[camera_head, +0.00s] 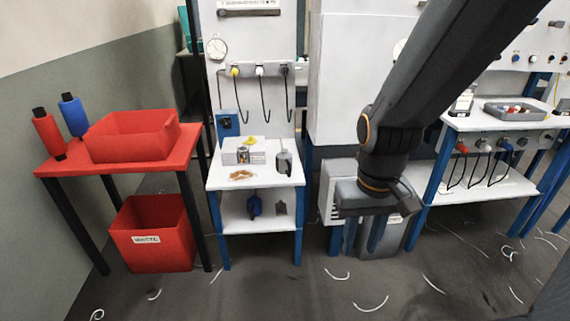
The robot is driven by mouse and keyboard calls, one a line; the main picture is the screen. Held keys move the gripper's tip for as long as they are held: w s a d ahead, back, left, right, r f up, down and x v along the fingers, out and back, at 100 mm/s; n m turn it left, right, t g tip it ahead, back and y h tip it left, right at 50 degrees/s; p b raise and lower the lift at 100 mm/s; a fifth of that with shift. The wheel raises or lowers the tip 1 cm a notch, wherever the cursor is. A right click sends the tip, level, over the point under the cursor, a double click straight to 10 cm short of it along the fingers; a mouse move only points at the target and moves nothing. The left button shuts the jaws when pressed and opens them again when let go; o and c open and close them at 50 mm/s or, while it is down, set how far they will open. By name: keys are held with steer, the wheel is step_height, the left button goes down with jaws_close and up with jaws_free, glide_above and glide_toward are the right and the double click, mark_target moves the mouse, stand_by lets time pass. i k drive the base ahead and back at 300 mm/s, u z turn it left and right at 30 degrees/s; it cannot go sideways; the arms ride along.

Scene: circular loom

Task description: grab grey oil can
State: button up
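A grey oil can (283,160) with a thin spout stands upright on the upper white shelf of a small blue-legged stand (225,178). It is near the shelf's right side and nothing hides it. My gripper (364,240) hangs from my arm to the right of the stand and points down. Its two fingers look apart with nothing between them, and it is well clear of the can.
A grey box (243,152) and a small tan heap (242,175) share the can's shelf. A red table (78,166) stands left, above a red bin (155,255). The floor in front is open, with scattered white strands.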

mark_target(284, 159)
steer(key=u, duration=1.35)
steer(key=i, duration=1.75)
steer(key=z, duration=2.45)
steer(key=i, duration=0.5)
steer(key=z, duration=0.05)
